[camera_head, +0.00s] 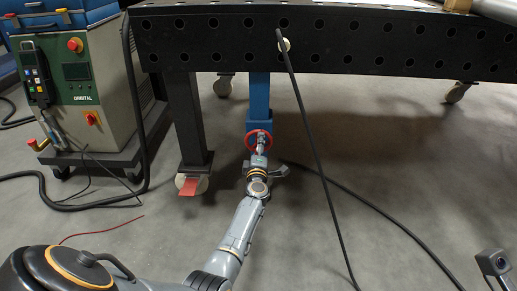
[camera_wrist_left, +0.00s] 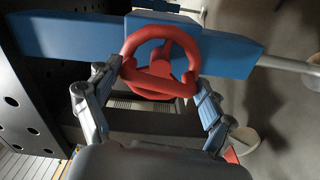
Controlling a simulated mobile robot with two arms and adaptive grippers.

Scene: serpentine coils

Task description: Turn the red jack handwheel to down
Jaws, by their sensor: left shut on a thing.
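The red jack handwheel (camera_head: 258,136) is on the lower part of a blue jack post (camera_head: 260,98) under the black table. In the left wrist view the handwheel (camera_wrist_left: 139,85) shows close up, a ring with spokes, in front of the blue post (camera_wrist_left: 75,38). My left gripper (camera_head: 261,153) reaches in from below at the wheel. In the wrist view its two fingers (camera_wrist_left: 160,84) stand on either side of the near rim, shut on the wheel. The exact contact at the right finger is hard to see.
The black perforated table (camera_head: 350,42) stands above, with a leg (camera_head: 193,120) and a red-pedalled caster (camera_head: 191,185) left of my gripper. A black cable (camera_head: 315,150) hangs to the right. A green ORBITAL machine (camera_head: 85,80) is at left. Grey floor is open at right.

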